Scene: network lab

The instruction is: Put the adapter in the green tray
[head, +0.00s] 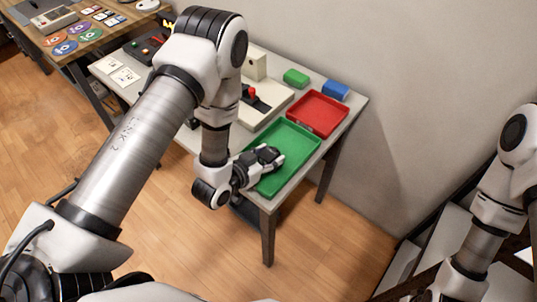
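The green tray (291,140) lies on the white table, near its front right corner. My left arm reaches in over the table, and my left gripper (272,156) is over the left part of the tray. The gripper is small and seen from above, so I cannot tell whether its fingers are open or shut, or whether they hold anything. I cannot make out the adapter; the gripper or arm may hide it. My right arm is at the right edge of the view, away from the table, and its gripper does not show.
A red tray (318,113) lies just behind the green one. A green block (296,77) and a blue block (336,91) are at the back. A pale device with a red knob (250,91) stands left of the trays. A wooden table (84,43) with discs is far left.

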